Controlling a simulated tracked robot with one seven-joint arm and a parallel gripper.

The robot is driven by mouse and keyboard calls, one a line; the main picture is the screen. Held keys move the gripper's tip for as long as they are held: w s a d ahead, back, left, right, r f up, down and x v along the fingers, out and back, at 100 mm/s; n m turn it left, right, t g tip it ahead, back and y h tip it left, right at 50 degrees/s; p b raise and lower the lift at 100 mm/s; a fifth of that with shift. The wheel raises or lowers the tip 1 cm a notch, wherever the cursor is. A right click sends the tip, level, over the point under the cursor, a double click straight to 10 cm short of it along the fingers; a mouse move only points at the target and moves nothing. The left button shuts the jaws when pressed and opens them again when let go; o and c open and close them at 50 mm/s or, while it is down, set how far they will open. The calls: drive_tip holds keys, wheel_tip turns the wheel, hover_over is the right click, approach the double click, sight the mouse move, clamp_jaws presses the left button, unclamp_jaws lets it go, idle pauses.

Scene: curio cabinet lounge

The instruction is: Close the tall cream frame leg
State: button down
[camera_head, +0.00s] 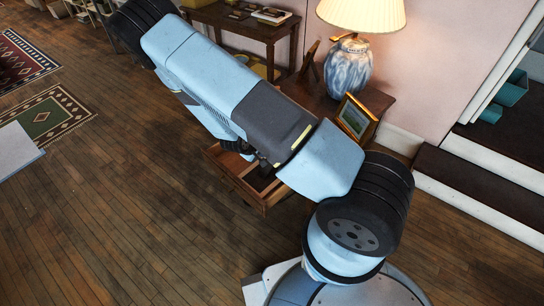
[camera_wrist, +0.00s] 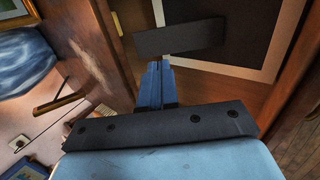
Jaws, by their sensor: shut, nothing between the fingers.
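My gripper (camera_wrist: 160,65) is shut and empty in the wrist view, in front of a dark panel with a cream border (camera_wrist: 278,32). Brown wood runs along both sides of this panel; I cannot tell whether it is the tall cream frame. A thin brown bar (camera_wrist: 57,104) sticks out at the left, beside the blue lamp base; I cannot tell whether it is the frame leg. In the head view a dark brown upright piece (camera_head: 309,60) stands left of the lamp. My arm hides much of that area, and my gripper is not clear there.
A lamp (camera_head: 348,68) and a gold-framed picture (camera_head: 355,118) stand on a brown side table (camera_head: 378,99). An open wooden drawer (camera_head: 268,199) juts out under my arm. A dark table (camera_head: 268,30) stands behind.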

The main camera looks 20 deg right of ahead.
drive_tip(key=shift+x, duration=3.7)
